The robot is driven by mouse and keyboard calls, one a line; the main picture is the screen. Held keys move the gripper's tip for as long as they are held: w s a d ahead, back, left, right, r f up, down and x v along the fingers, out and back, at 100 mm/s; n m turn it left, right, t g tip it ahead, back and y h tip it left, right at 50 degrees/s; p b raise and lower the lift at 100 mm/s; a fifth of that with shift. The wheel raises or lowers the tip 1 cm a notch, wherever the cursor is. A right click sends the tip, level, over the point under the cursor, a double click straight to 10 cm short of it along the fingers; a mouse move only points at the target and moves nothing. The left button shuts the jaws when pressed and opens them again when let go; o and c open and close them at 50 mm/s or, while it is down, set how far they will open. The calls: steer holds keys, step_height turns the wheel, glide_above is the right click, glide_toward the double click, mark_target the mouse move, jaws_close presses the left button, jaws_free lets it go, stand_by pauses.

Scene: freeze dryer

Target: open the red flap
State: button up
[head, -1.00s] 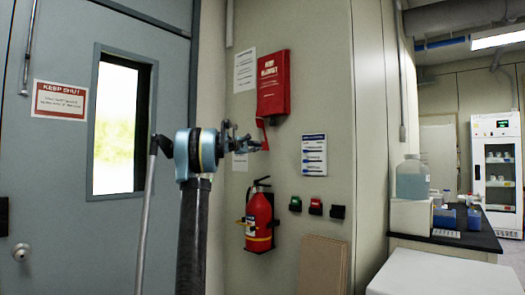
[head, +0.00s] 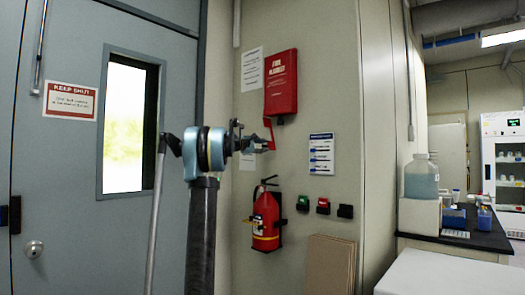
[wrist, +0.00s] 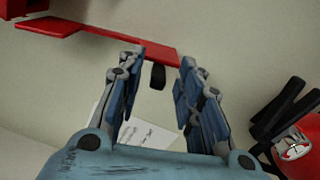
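The red fire blanket box (head: 281,82) hangs on the beige wall right of the door. The red flap (head: 269,130) hangs below its lower left edge, tilted. My gripper (head: 265,143) is right by the flap's lower end in the head view. In the wrist view my gripper (wrist: 162,60) is open, its two blue fingers apart. There the flap (wrist: 120,42) is a long flat red strip that crosses at the fingertips. A small black piece (wrist: 157,76) shows between the fingers. I cannot tell whether the fingers touch the flap.
A red fire extinguisher (head: 265,222) hangs on the wall below my gripper. A blue and white notice (head: 321,154) and several small wall switches (head: 323,206) are to its right. A grey door (head: 65,190) is at left. A brown board (head: 331,265) leans at the wall below.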

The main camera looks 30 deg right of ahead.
steer(key=v, duration=1.1)
steer(key=shift+a, duration=0.3)
steer(key=shift+f, duration=0.1)
steer(key=s+a+f+m+y, duration=0.2)
steer(key=s+a+f+y, duration=0.3)
steer(key=s+a+f, duration=1)
steer(key=s+a+f+m+g+y, duration=0.1)
steer(key=s+a+f+y, duration=0.5)
steer(key=s+a+f, duration=0.9)
steer(key=s+a+f+m+g+y, duration=0.1)
steer(key=s+a+f+m+y, duration=0.2)
steer(key=s+a+f, duration=1.1)
step_height(320, 180, down, 14)
steer(key=a+y, duration=0.2)
steer(key=y, duration=0.1)
steer(key=shift+s, duration=0.4)
steer(key=shift+r, duration=0.1)
steer(key=shift+w+f, duration=0.2)
steer(key=shift+w, duration=0.3)
